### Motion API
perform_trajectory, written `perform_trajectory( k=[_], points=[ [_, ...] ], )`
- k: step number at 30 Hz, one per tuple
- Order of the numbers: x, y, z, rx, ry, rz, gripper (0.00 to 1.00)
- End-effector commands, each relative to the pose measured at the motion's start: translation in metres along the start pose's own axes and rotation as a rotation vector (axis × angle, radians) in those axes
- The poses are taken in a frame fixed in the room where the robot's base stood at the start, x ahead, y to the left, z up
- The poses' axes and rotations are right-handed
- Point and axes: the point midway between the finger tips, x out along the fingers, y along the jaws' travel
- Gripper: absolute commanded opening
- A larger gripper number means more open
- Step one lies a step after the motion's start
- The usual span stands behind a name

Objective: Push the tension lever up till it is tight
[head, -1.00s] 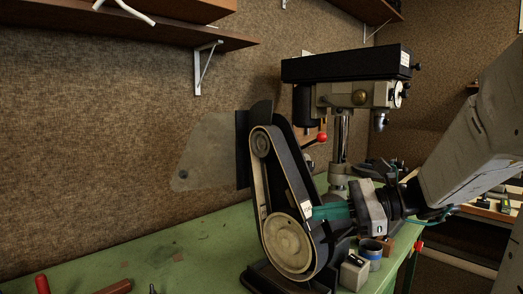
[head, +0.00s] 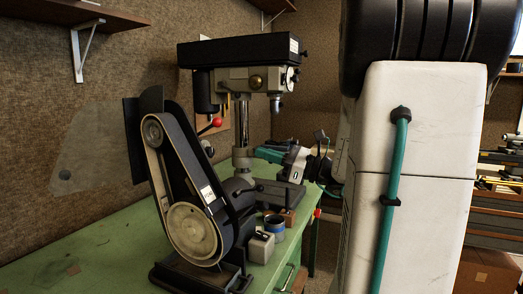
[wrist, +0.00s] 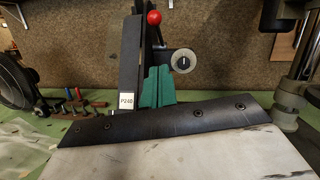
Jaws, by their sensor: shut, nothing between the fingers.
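The tension lever, a short rod with a red ball end (head: 217,122), sticks out from the upper right side of the black belt grinder (head: 178,175). In the wrist view the red ball (wrist: 154,17) stands at the top, above the fingertips, with its rod running down beside the grinder (wrist: 130,60). My gripper (head: 259,153) is to the right of the grinder in the head view, lower than the ball. Its green fingers (wrist: 156,70) are shut and empty. In the head view they appear apart from the lever. Contact cannot be judged in the wrist view.
A round knob (wrist: 184,61) sits just right of the lever. A drill press (head: 240,80) stands behind the grinder. A blue-grey cup (head: 274,227) and small block (head: 261,247) are on the green bench (head: 100,250). Tools lie at left in the wrist view.

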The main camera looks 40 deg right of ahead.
Motion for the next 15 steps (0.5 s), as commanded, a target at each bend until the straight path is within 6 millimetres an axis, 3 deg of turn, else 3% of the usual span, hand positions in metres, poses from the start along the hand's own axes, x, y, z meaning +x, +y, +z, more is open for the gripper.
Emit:
perform_trajectory(
  k=[9,15],
  points=[
    [0.07,0.001,0.0,0.0,-0.001,0.005,0.0],
    [0.093,0.001,0.018,-0.003,0.0,0.002,0.0]
  ],
)
